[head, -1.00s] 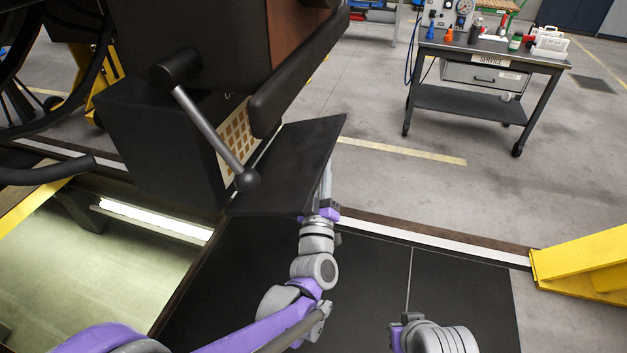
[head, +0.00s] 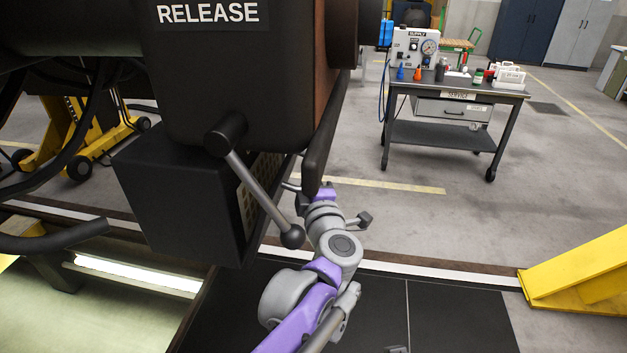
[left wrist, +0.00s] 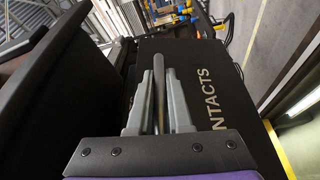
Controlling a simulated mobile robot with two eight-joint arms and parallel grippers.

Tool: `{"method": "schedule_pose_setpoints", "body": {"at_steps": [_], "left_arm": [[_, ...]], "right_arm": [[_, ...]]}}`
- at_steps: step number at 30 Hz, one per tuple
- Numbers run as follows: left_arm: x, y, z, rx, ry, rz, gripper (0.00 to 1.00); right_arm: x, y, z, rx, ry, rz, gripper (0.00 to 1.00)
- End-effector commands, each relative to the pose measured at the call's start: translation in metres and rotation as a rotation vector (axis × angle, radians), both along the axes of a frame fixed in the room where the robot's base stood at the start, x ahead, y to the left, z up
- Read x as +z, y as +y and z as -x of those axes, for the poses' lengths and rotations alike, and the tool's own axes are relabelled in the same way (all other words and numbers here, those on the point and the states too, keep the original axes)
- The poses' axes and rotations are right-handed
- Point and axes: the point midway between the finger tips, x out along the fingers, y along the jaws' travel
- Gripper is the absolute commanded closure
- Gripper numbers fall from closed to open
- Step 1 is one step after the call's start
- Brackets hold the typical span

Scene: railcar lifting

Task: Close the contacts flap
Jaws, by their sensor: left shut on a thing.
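The black contacts box (head: 175,205) hangs under the railcar body at left in the head view. Its light contact grid (head: 246,205) still shows in a narrow slice behind the lever (head: 258,190). In the left wrist view, a dark panel lettered "NTACTS" (left wrist: 205,62), apparently the flap, lies under my fingers. My left gripper (left wrist: 160,100) is shut on a thin bar (left wrist: 158,80) that stands against this panel. In the head view, the left gripper (head: 292,187) is at the box's right side, partly hidden. Only a dark tip of my right gripper (head: 397,349) shows at the bottom edge.
The lever's ball knob (head: 291,236) hangs close to my left wrist. The railcar body (head: 240,80) overhangs the box. A service cart (head: 445,135) stands at the back right, and a yellow jack foot (head: 580,270) at right. The floor between is clear.

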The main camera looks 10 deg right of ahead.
Motion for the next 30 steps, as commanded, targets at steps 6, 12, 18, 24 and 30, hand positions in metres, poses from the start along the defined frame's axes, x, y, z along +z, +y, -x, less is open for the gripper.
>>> {"method": "schedule_pose_setpoints", "body": {"at_steps": [6, 12, 18, 24, 30], "left_arm": [[0.01, 0.015, -0.005, 0.003, -0.001, -0.004, 1.0], [0.014, 0.022, -0.007, 0.003, -0.001, -0.005, 1.0], [0.015, 0.024, -0.008, 0.002, -0.002, -0.005, 1.0], [0.015, 0.024, -0.008, 0.001, -0.002, -0.006, 1.0], [0.015, 0.023, -0.008, 0.001, -0.002, -0.006, 0.7]], "right_arm": [[0.001, 0.0, 0.0, 0.0, -0.001, 0.0, 1.0], [0.001, 0.0, -0.001, 0.0, -0.001, 0.0, 1.0], [0.001, 0.0, 0.0, 0.0, -0.001, 0.0, 1.0], [0.001, 0.0, -0.001, 0.0, -0.001, 0.0, 1.0], [0.001, 0.0, -0.001, 0.0, -0.001, 0.0, 1.0]]}}
